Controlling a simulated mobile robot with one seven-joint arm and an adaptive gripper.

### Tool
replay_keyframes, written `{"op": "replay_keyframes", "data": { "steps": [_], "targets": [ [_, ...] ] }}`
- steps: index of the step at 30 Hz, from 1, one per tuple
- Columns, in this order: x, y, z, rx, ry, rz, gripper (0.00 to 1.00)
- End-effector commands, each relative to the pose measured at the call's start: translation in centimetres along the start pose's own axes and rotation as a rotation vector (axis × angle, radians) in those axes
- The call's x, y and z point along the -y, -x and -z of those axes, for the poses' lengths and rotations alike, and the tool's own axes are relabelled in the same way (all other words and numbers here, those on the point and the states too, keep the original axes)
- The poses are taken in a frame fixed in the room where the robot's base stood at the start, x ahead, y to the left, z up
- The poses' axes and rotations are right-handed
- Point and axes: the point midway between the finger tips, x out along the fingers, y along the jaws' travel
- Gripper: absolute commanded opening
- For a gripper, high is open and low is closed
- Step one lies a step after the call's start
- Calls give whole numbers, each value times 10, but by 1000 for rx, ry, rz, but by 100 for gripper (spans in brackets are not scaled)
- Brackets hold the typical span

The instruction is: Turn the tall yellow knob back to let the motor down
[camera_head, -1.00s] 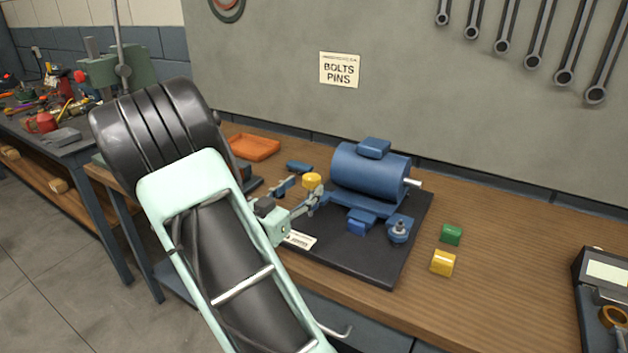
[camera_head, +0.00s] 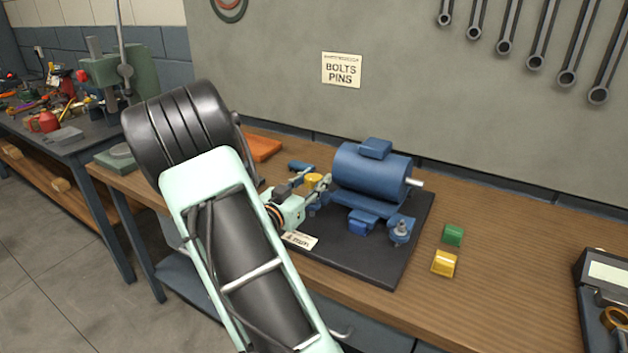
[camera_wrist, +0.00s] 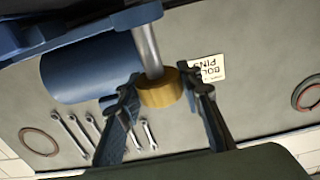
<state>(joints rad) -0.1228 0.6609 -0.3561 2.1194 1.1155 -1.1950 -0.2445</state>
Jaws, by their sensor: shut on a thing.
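The yellow knob (camera_head: 313,179) stands at the left end of the blue motor (camera_head: 368,176), partly covered by my gripper (camera_head: 320,189) in the head view. In the wrist view the knob (camera_wrist: 160,92) is a short yellow cylinder on a grey metal shaft. My gripper (camera_wrist: 165,90) is shut on it, one finger on each side. The motor (camera_wrist: 92,75) shows beside the shaft there. The motor sits on its blue mount above a black base plate (camera_head: 365,262). I cannot tell whether there is a gap under its feet.
A second post with a grey top (camera_head: 402,229) stands at the motor's front right. Green (camera_head: 453,234) and yellow (camera_head: 444,263) blocks lie right of the plate. An orange tray (camera_head: 263,147) is behind my arm. The bench between the blocks and the right-hand instrument (camera_head: 603,275) is clear.

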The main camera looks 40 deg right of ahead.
Motion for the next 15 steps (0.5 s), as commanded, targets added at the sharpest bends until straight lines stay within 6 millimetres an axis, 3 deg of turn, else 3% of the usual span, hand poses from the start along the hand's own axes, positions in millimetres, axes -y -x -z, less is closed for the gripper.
{"op": "replay_keyframes", "data": {
  "steps": [3,15],
  "targets": [
    [0,0,0,0,0,0,9],
    [-1,0,-2,0,-5,79,9]
  ]
}}
